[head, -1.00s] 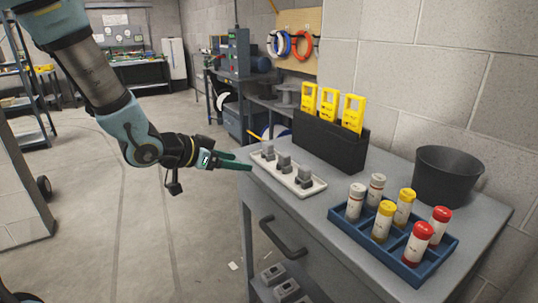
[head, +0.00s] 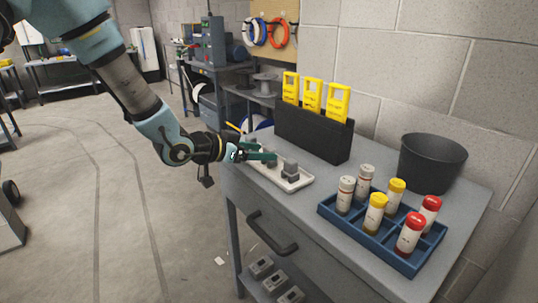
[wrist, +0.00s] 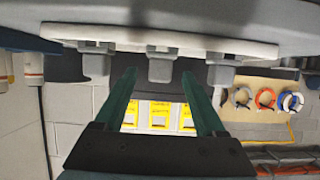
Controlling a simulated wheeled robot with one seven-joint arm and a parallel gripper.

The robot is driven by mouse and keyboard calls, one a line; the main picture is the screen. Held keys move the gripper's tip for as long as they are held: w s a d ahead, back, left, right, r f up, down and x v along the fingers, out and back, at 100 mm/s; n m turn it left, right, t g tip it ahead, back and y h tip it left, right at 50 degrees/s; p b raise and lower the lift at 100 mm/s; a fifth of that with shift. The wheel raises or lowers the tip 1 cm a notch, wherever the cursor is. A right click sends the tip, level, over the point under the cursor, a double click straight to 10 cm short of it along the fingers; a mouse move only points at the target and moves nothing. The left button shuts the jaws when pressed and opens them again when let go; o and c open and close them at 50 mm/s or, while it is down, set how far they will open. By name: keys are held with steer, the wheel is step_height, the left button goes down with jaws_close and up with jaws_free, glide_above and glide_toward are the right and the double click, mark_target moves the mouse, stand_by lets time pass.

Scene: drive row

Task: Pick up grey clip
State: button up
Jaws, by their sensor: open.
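Several grey clips stand in a row on a white tray (head: 304,182) at the left side of the grey cabinet top. The near grey clip (head: 290,169) shows clearly in the head view; the far clip (head: 249,140) is partly covered and the middle one mostly hidden by my gripper. My gripper (head: 264,157) reaches over the tray, open and empty. In the wrist view, which is upside down, the middle grey clip (wrist: 160,70) lies between the lines of the two green fingers, ahead of the fingertips or just between them; contact cannot be told.
A black holder (head: 312,137) with yellow tags stands behind the tray. A blue rack (head: 385,240) of capped vials is to the right, with a dark bin (head: 431,163) behind it. A wall closes off the back; open floor lies left of the cabinet.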

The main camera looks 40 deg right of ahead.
steer(key=shift+x, duration=1)
jaws_close()
